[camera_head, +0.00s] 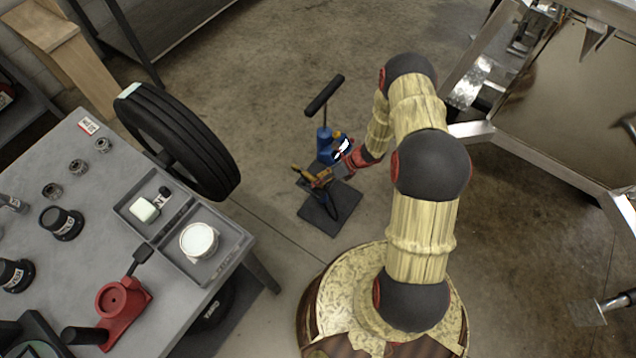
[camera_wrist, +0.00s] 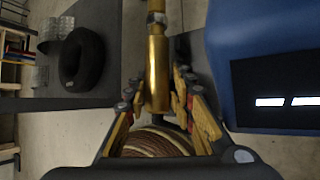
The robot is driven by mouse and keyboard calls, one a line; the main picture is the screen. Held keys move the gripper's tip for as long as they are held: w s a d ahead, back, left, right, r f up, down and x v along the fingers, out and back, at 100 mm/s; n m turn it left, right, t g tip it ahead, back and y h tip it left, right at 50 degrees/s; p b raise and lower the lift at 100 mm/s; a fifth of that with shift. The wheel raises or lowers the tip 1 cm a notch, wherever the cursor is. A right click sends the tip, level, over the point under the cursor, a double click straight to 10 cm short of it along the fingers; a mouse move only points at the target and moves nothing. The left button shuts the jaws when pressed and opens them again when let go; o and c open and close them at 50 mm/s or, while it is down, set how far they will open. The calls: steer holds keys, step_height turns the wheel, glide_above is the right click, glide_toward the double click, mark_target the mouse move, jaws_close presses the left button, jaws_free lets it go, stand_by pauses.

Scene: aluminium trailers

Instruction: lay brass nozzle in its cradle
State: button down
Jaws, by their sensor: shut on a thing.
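The brass nozzle (camera_wrist: 157,62) runs up the middle of the wrist view, between my fingers. My gripper (camera_wrist: 157,95) is shut on its lower part. In the head view my gripper (camera_head: 318,178) is in front of the blue pump (camera_head: 324,146), above its black base plate (camera_head: 322,216). The nozzle's yellowish end (camera_head: 298,172) shows there, tilted to the upper left. A large blue body (camera_wrist: 222,50) with a dark panel fills the right of the wrist view. I cannot make out the cradle for certain.
The pump's black T-handle (camera_head: 325,95) rises behind my gripper. A grey bench (camera_head: 170,325) with a divided tray (camera_head: 158,240) and a tyre (camera_head: 175,140) stand to the left. A metal trailer frame (camera_head: 560,158) is at the right.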

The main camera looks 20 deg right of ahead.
mark_target(319, 189)
steer(key=s+f, duration=0.2)
steer(key=f, duration=0.1)
steer(key=shift+d, duration=0.15)
steer(key=c, duration=1.4)
jaws_free()
steer(key=shift+a+r, duration=0.1)
steer(key=shift+a, duration=0.1)
steer(key=shift+r, duration=0.1)
steer(key=d+r, duration=0.1)
steer(key=w+d+r, duration=0.1)
steer(key=r, duration=0.1)
steer(key=shift+w+d+r, duration=0.1)
steer(key=shift+w+d, duration=0.2)
steer(key=shift+d, duration=0.1)
steer(key=v, duration=0.6)
steer(key=a+r+v, duration=0.1)
steer(key=v, duration=0.2)
steer(key=shift+s+d+r, duration=0.15)
steer(key=shift+r, duration=0.05)
